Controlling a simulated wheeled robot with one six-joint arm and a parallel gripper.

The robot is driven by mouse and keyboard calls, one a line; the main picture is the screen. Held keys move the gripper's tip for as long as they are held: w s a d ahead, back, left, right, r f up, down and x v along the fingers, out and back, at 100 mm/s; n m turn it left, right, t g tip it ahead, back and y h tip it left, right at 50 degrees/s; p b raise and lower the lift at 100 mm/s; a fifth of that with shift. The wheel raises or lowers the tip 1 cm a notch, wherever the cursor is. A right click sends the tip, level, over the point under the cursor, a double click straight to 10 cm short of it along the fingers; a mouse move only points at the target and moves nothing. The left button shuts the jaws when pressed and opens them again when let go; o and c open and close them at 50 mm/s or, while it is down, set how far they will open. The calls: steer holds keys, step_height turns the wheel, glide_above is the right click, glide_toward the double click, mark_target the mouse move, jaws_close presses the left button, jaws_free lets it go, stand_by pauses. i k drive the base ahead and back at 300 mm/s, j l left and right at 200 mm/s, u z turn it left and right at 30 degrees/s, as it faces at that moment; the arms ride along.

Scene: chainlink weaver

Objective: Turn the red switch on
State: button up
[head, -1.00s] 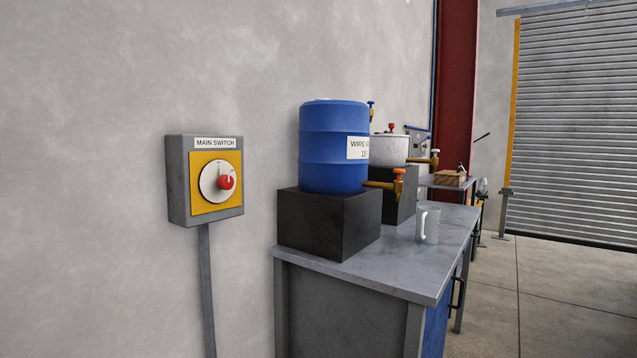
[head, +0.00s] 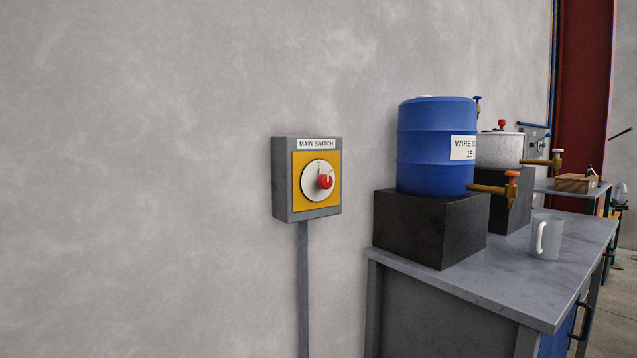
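The red switch (head: 325,181) is a round red knob on a white dial (head: 311,190) with a yellow plate (head: 302,204) behind it. It is on a grey box (head: 281,180) on the wall, labelled "MAIN SWITCH", near the middle of the head view. A small mark shows at the top of the dial; its writing is too small to read. My gripper is not in view, and nothing touches the knob.
A grey conduit (head: 303,290) runs down from the box. To the right, a grey bench (head: 490,285) carries a blue drum (head: 432,150) on a black block (head: 425,228), a white pot (head: 499,150) and a mug (head: 547,238). The wall left of the box is bare.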

mark_target(324, 181)
steer(key=i+l, duration=0.15)
steer(key=l, duration=0.2)
steer(key=i+l, duration=0.15)
steer(key=l, duration=0.25)
steer(key=i+l, duration=0.15)
steer(key=l, duration=0.2)
steer(key=i+l, duration=0.15)
steer(key=l, duration=0.25)
steer(key=u, duration=0.05)
